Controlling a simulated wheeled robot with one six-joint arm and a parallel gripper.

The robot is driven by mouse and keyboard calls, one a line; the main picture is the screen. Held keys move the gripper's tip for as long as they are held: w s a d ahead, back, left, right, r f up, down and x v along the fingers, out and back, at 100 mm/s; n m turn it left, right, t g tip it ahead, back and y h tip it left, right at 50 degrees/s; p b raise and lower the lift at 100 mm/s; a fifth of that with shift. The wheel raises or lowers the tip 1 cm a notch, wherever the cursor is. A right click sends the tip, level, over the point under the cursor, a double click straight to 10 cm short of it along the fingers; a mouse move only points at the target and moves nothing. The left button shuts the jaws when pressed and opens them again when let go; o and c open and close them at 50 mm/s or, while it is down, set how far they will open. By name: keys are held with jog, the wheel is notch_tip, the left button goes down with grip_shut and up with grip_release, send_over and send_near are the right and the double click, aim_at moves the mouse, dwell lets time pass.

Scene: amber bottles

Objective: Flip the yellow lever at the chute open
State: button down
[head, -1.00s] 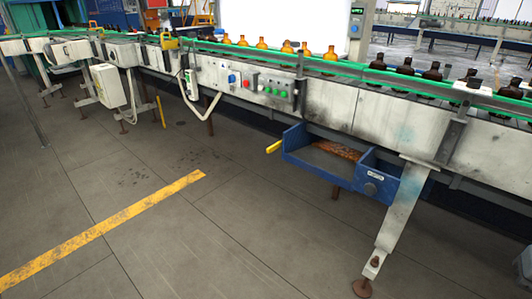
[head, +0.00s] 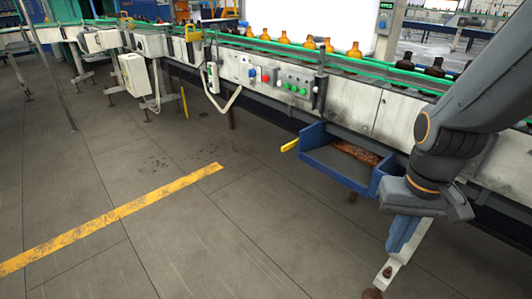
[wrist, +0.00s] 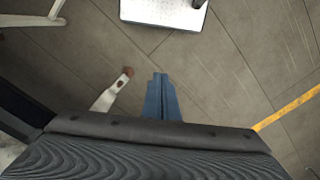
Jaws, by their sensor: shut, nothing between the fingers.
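The yellow lever (head: 290,145) sticks out at the left end of the blue chute tray (head: 345,170) under the conveyor, pointing left and slightly down. My gripper (head: 397,250) hangs to the right of the tray, with its blue fingers pointing down, in front of a conveyor leg. The lever is well to the left of it, and the two are apart. The wrist view also shows the fingers (wrist: 159,78) pressed together and empty above the floor. The lever does not show in the wrist view.
The conveyor (head: 350,95) with green rails and amber bottles runs above the tray. Its white leg (wrist: 108,98) with a rusty foot is near my gripper. A button panel (head: 290,82) is on the conveyor's side. The floor to the left is clear, with a yellow line (head: 110,217).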

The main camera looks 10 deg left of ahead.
dwell(0.3)
jog(key=w+a+f+m+t+y+b, duration=0.1)
jog(key=w+a+f+m+y+b, duration=0.3)
jog(key=w, duration=0.5)
jog(key=w+a+f+m+y+b, duration=0.1)
jog(key=w+a+f+m+b, duration=0.4)
jog(key=w, duration=0.4)
jog(key=w+a+f+m+t+y+b, duration=0.1)
jog(key=w+a+f+m+y+b, duration=0.2)
jog(key=w+a+m+b, duration=0.45)
jog(key=w+f+m+t+y+b, duration=0.1)
jog(key=w+f+m+t+b, duration=0.1)
jog(key=w, duration=1)
jog(key=w+f+m+t+y+b, duration=0.2)
jog(key=w+m+t, duration=0.2)
jog(key=w, duration=0.9)
jog(key=m, duration=0.3)
jog(key=shift+a+f+t+b, duration=0.15)
jog(key=shift+a+t+b, duration=0.1)
jog(key=shift+t+b, duration=0.15)
jog(key=b+x, duration=0.1)
jog(key=x, duration=0.9)
